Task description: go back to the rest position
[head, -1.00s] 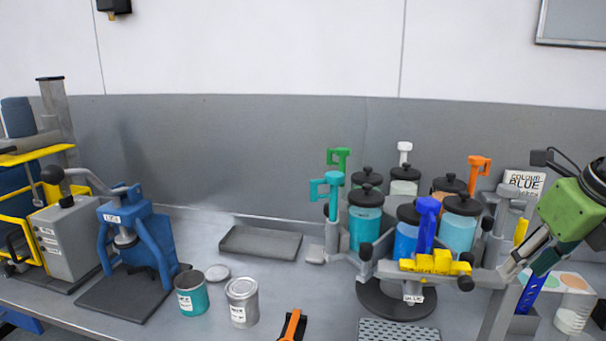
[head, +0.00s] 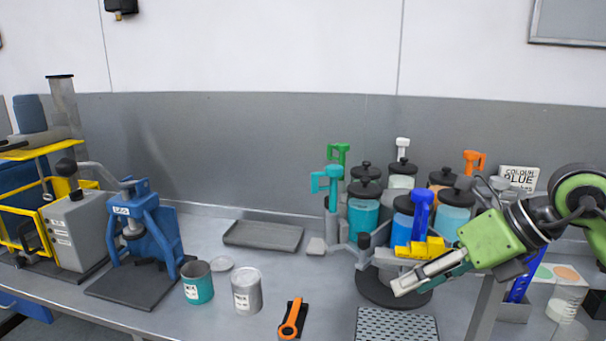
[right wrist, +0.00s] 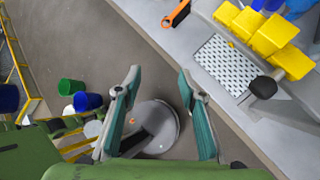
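My right gripper (head: 411,288) reaches in from the right, in front of the jar carousel, and hides part of its right side. In the right wrist view its two teal-padded fingers (right wrist: 159,73) are spread apart with nothing between them. That view looks down past the bench's front edge to the floor. The carousel base (head: 385,290) carries several dark-lidded jars, among them a blue one (head: 403,232) and a teal one (head: 363,217), with coloured handles around them. My left gripper is in neither view.
A perforated plate (head: 397,325) lies at the bench front, by an orange-handled tool (head: 290,318). An open teal tin (head: 198,287) and a silver can (head: 246,292) stand left of it. A blue press (head: 150,235) stands farther left. A grey tray (head: 262,236) lies at the back.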

